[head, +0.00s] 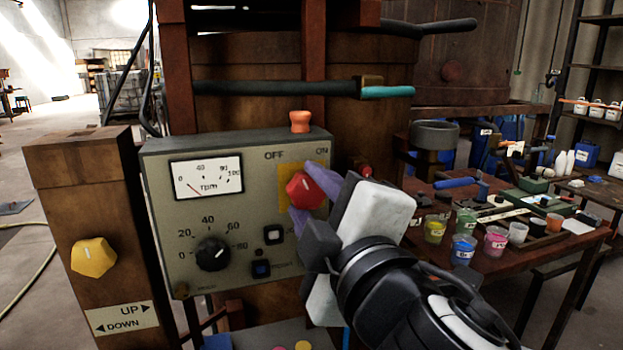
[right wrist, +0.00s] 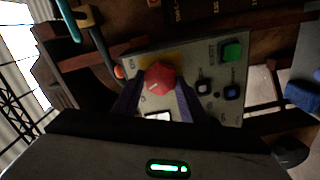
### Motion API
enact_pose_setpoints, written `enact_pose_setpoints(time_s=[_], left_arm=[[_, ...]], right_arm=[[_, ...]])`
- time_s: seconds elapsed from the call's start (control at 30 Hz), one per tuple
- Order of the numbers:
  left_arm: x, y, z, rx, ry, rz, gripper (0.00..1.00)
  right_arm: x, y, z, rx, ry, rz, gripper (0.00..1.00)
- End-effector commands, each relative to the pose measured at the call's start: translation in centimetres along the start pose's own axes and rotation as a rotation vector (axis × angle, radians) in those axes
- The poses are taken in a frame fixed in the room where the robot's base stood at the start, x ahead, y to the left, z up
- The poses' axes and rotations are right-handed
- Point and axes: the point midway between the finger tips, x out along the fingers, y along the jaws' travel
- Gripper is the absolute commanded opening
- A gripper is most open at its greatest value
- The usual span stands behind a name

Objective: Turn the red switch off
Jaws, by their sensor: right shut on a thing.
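The red switch (head: 304,190) is a faceted knob on a yellow plate at the upper right of the grey control panel (head: 155,225). The words OFF and ON stand above it, OFF to the left and ON to the right. Its small white mark points roughly upward in the head view; the exact setting is hard to tell. My right gripper (head: 307,188) has its purple fingers closed on the knob from either side. The right wrist view also shows the red switch (right wrist: 160,77) between the fingertips. My left gripper is not in view.
The panel also has an rpm meter (head: 207,177), a black dial (head: 212,254) and small push buttons (head: 273,234). A yellow knob (head: 93,257) sits on a wooden post at left. A crowded table (head: 560,262) with paint cups stands at right.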

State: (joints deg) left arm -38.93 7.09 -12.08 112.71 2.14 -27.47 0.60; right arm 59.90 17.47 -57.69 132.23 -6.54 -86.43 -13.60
Motion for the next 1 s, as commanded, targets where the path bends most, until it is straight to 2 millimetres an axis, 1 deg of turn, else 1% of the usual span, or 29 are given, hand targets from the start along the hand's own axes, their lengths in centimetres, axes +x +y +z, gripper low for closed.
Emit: enact_pose_setpoints(time_s=[0.03,0.3,0.5,0.73,1.0], left_arm=[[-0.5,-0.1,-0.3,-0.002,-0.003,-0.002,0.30],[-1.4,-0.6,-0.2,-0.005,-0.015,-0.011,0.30],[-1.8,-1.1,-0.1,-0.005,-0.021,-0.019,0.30],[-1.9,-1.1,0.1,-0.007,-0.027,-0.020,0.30],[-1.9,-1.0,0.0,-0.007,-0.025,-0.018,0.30]], right_arm=[[0.0,0.3,-0.1,-0.043,0.000,0.000,0.16],[0.0,0.2,-0.1,-0.240,0.000,0.000,0.16],[0.0,0.1,-0.1,-0.330,0.001,0.001,0.16],[0.0,0.0,0.0,-0.379,0.001,0.001,0.16],[0.0,-0.1,0.0,-0.389,0.001,0.001,0.16]])
